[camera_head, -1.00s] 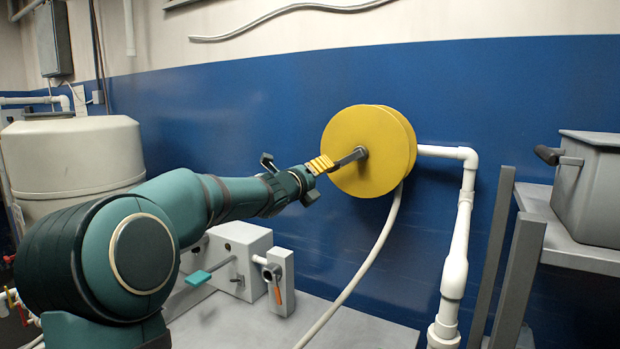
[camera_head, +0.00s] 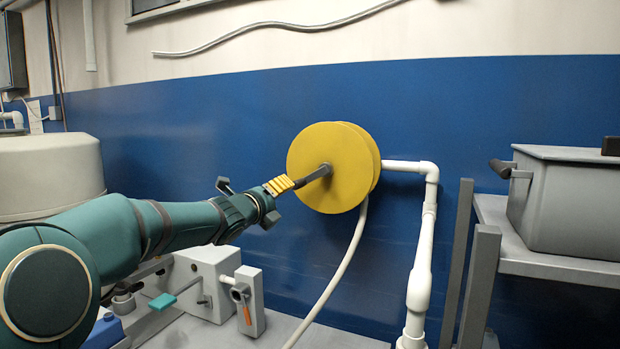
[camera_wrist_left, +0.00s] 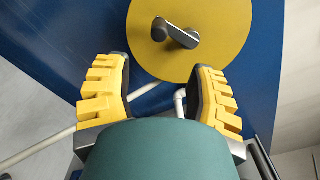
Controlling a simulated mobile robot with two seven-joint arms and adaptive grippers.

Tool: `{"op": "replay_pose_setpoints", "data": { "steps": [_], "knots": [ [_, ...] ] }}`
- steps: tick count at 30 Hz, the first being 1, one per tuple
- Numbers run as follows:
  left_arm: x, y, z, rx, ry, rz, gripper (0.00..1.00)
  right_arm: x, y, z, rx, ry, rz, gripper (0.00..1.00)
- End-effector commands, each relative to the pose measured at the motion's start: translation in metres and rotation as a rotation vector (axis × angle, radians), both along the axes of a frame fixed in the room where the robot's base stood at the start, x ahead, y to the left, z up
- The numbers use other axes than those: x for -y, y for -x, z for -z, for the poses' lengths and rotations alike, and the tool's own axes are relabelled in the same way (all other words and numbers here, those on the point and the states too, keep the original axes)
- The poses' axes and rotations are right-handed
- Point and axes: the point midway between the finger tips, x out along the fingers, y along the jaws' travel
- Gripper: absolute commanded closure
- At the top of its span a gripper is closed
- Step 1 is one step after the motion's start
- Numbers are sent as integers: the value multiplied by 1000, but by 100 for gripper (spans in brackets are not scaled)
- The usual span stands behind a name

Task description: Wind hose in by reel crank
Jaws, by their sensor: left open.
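The yellow reel (camera_head: 343,158) is at the blue wall, with a dark grey crank (camera_head: 317,175) on its front. The pale hose (camera_head: 337,270) hangs from the reel and runs down to the left. My left gripper (camera_head: 282,185) is in front of the crank, and its yellow fingers overlap the crank's near end in the head view. In the wrist view the gripper (camera_wrist_left: 160,62) is open and empty, with the crank beyond its fingertips. My right gripper is not in view.
A white pipe (camera_head: 420,285) runs down right of the reel. A grey rack (camera_head: 560,256) with a grey lidded box (camera_head: 567,205) stands at the right. Below my left arm are a grey valve block (camera_head: 208,280) and a teal-handled lever (camera_head: 163,301). A white tank (camera_head: 48,175) is at the left.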

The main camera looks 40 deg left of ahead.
Motion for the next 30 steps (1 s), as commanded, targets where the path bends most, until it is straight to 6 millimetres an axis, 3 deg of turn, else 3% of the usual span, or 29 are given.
{"op": "replay_pose_setpoints", "data": {
  "steps": [5,15,24,30],
  "knots": [
    [3,-5,0,35,236,7,44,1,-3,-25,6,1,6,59],
    [8,-11,9,152,869,9,44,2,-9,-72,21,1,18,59],
    [2,-2,6,300,1431,-9,44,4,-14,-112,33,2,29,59],
    [-2,6,0,392,1699,-11,44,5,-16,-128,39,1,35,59]
  ]
}}
